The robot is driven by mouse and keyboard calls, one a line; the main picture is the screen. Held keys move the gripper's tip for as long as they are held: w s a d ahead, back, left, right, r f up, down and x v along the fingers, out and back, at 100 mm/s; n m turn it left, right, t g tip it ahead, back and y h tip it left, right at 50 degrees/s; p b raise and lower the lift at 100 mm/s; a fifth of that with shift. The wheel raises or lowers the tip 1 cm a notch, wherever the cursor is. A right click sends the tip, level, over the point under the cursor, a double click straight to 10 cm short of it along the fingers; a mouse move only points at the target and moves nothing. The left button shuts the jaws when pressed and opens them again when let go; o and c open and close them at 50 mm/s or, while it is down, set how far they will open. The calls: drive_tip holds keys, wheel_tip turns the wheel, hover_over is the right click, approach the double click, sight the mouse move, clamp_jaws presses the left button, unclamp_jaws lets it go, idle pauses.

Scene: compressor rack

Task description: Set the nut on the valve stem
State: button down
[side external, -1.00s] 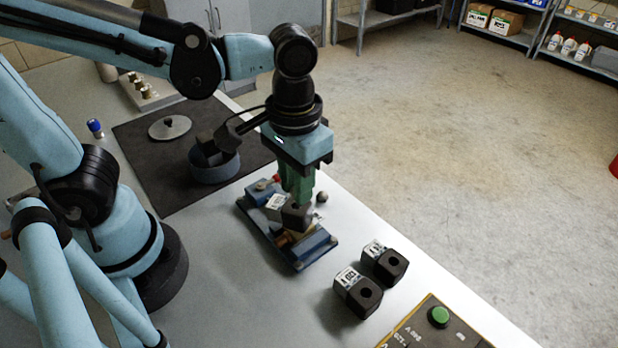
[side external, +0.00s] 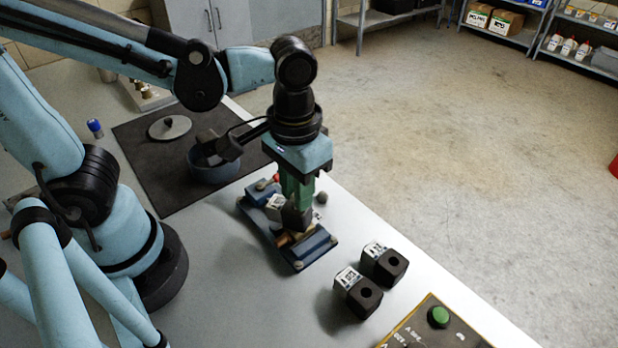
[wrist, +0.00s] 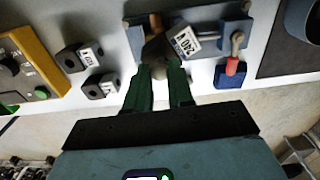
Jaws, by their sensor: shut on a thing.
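A dark coil block with a white label (side external: 275,203) sits on the blue valve base (side external: 318,247), and its label reads roughly 240 in the wrist view (wrist: 184,41). The valve stem is hidden beneath the fingers and coil.
Two more labelled coils (side external: 358,292) (side external: 384,263) stand to the right. A green-button panel (side external: 438,317) lies at the front. A blue round bowl (side external: 213,167) and a grey lidded disc (side external: 170,127) rest on the dark mat (side external: 150,165).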

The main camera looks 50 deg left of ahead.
drive_tip(key=shift+f, duration=0.2)
idle(0.3)
drive_tip(key=c, duration=0.5)
unclamp_jaws()
drive_tip(key=shift+r, duration=0.1)
drive_tip(key=shift+r, duration=3.45)
drive_tip(key=w+a+f+t, duration=0.1)
drive_tip(key=w+a+t, duration=0.1)
drive_tip(key=a, duration=0.3)
drive_tip(key=w+a+f+t, duration=0.1)
drive_tip(key=w+a+t, duration=0.1)
drive_tip(key=a+t, duration=0.3)
drive_tip(key=shift+a+f, duration=0.35)
drive_tip(key=shift+a, duration=0.2)
